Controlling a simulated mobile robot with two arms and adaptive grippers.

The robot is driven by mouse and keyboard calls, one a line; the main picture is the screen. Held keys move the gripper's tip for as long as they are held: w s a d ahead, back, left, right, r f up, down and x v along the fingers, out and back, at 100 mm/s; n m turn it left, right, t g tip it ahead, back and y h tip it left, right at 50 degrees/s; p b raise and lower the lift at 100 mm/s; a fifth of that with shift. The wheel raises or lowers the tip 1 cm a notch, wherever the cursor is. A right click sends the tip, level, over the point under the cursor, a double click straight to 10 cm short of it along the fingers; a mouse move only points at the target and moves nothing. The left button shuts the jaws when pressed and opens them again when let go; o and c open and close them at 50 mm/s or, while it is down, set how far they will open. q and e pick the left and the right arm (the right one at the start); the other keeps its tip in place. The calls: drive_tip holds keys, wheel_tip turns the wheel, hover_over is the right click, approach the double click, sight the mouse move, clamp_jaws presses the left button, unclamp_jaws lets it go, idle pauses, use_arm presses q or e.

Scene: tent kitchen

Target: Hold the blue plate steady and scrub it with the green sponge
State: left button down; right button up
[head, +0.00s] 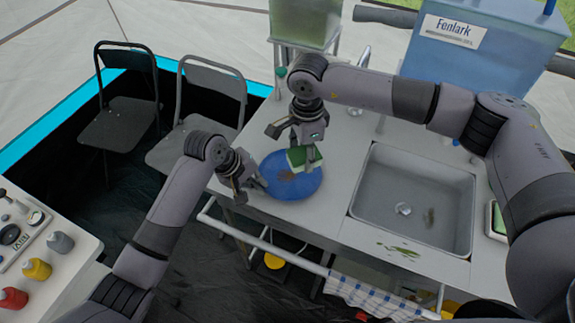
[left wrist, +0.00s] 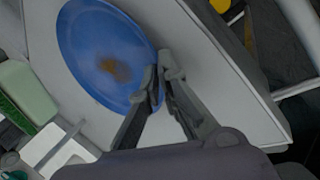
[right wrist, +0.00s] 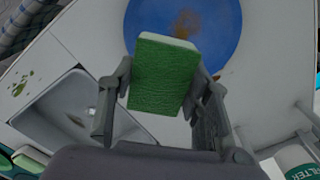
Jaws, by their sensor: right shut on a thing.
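The blue plate (head: 291,178) lies on the metal counter left of the sink, with a brown smear (left wrist: 115,70) on its face. The green sponge (head: 303,158), with a pale layer under its green face, is in my right gripper (head: 306,145). That gripper is shut on it, and the sponge (right wrist: 163,75) is over the plate's sink-side part. I cannot tell whether the sponge touches the plate. My left gripper (head: 253,184) is at the plate's left rim. In the left wrist view its fingertips (left wrist: 167,76) are close together at the rim; whether they pinch it is unclear.
The sink (head: 415,195) is right of the plate, with food scraps (head: 398,250) on the counter in front. A faucet (head: 362,62) and water tanks (head: 483,50) stand behind. A rail (head: 262,243) runs along the front edge, holding a checked towel (head: 375,300).

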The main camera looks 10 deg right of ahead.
sight(285, 172)
drive_tip(key=shift+w+a+f, duration=0.15)
drive_tip(key=shift+w+a, duration=0.15)
drive_tip(key=shift+a, duration=0.25)
drive_tip(key=shift+w+a+f, duration=0.15)
drive_tip(key=shift+w+a, duration=0.1)
drive_tip(key=shift+a, duration=0.25)
drive_tip(key=shift+f, duration=0.15)
drive_tip(key=shift+s+d+f, duration=0.1)
drive_tip(key=shift+f, duration=3.1)
drive_tip(key=shift+w+a+f, duration=0.3)
drive_tip(key=shift+w+a, duration=0.1)
drive_tip(key=shift+w, duration=0.15)
drive_tip(key=shift+w+a+f, duration=0.25)
drive_tip(key=shift+w+a, duration=0.1)
drive_tip(key=shift+w, duration=0.15)
drive_tip(key=shift+w+a, duration=0.35)
drive_tip(key=shift+w, duration=0.15)
drive_tip(key=shift+s+d, duration=0.55)
drive_tip(key=shift+s, duration=0.2)
drive_tip(key=shift+s+d, duration=0.5)
drive_tip(key=shift+s, duration=0.2)
drive_tip(key=w+a, duration=0.2)
drive_tip(key=shift+w, duration=0.4)
drive_tip(key=shift+f, duration=0.1)
drive_tip(key=s+d, duration=0.2)
drive_tip(key=shift+s, duration=0.4)
drive_tip(key=shift+r, duration=4.1)
drive_tip(key=shift+f, duration=0.15)
